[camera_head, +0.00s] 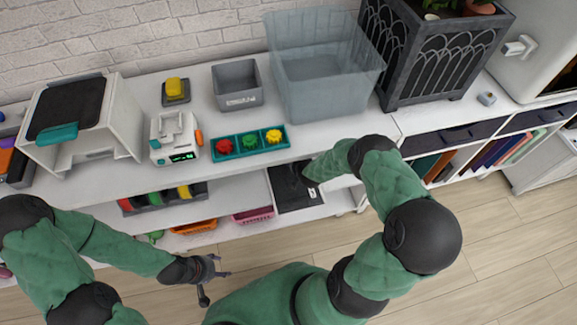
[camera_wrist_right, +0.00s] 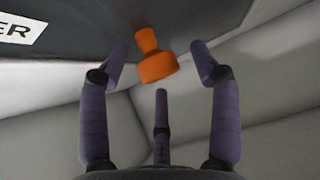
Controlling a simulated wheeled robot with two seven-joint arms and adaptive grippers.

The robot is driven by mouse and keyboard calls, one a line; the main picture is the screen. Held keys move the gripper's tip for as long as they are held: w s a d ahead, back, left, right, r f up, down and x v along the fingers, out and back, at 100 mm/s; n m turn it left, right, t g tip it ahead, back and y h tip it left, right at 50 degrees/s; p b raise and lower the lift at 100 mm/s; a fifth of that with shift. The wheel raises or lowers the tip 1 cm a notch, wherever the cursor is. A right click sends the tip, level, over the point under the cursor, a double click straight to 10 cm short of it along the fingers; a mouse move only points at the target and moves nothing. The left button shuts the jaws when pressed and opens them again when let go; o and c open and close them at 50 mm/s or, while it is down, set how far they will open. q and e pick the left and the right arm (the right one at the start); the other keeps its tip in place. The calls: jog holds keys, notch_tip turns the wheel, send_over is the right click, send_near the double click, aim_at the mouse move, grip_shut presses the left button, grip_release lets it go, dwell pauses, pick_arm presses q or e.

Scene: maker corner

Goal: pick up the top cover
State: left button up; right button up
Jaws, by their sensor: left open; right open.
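A dark flat panel (camera_head: 285,191) with a small white label lies on the lower shelf. In the right wrist view the dark panel (camera_wrist_right: 150,22) shows a label ending in "ER". An orange knob-shaped piece (camera_wrist_right: 154,58) is at the panel's edge, between my right gripper's (camera_wrist_right: 160,60) open fingers, with gaps on both sides. I cannot tell whether this piece is the top cover or part of it. In the head view my right gripper (camera_head: 300,176) is dark against the panel and partly hidden by its arm. My left gripper (camera_head: 220,268) is open and empty, in front of the shelf.
The white worktop (camera_head: 330,130) is close above the right hand. It carries a teal tray (camera_head: 236,154) with coloured knobs, a small white machine (camera_head: 159,149) and a clear bin (camera_head: 322,85). A pink basket (camera_head: 253,215) is left of the panel. The floor in front is clear.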

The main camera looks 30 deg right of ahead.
grip_shut()
jog(key=shift+w+r, duration=0.1)
dwell(0.3)
